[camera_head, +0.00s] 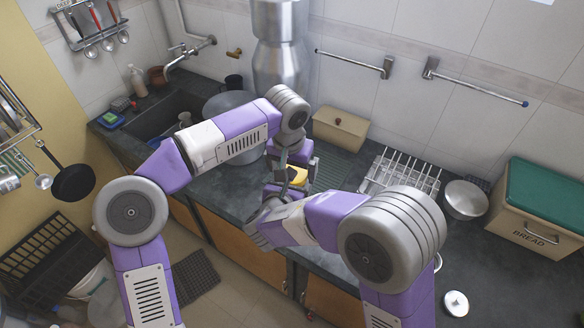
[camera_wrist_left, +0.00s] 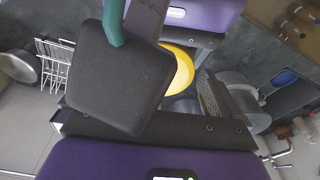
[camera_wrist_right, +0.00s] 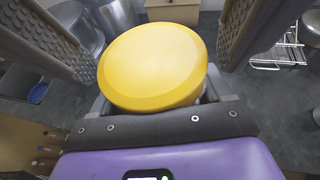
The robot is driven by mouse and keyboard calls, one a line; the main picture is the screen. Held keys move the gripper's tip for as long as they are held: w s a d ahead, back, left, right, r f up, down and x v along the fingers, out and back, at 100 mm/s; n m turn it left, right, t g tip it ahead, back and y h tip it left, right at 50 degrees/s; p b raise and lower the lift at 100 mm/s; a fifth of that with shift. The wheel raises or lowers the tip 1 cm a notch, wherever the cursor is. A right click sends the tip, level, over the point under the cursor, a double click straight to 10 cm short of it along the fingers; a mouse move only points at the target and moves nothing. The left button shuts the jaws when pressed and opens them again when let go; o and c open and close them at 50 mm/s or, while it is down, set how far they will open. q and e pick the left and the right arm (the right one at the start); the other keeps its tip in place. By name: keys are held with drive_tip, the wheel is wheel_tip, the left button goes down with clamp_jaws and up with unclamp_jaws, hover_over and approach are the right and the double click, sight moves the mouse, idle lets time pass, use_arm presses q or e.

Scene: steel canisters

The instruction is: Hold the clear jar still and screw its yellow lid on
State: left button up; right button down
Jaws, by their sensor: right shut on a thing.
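The yellow lid (camera_head: 298,176) lies top up between my grippers over the counter. It fills the middle of the right wrist view (camera_wrist_right: 155,65) and shows partly in the left wrist view (camera_wrist_left: 180,68). My right gripper (camera_head: 272,203) comes in from the side, low, and is shut on the clear jar beneath the lid. The jar is almost wholly hidden by the lid and grippers, so I cannot tell how the lid sits on it. My left gripper (camera_head: 291,163) is above the lid, open, its textured fingers on either side of it.
Behind stand a large steel canister (camera_head: 280,60) and a tan box (camera_head: 340,130). To the right are a wire rack (camera_head: 400,172), a steel bowl (camera_head: 465,199) and a bread box (camera_head: 540,215). A sink (camera_head: 165,115) is at left. The counter's front edge runs close below my grippers.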

use_arm(q)
drive_tip(key=shift+r, duration=2.3)
wheel_tip(320, 180, up, 12)
drive_tip(key=s, duration=0.1)
drive_tip(key=shift+s+a, duration=0.3)
drive_tip(key=shift+f, duration=0.1)
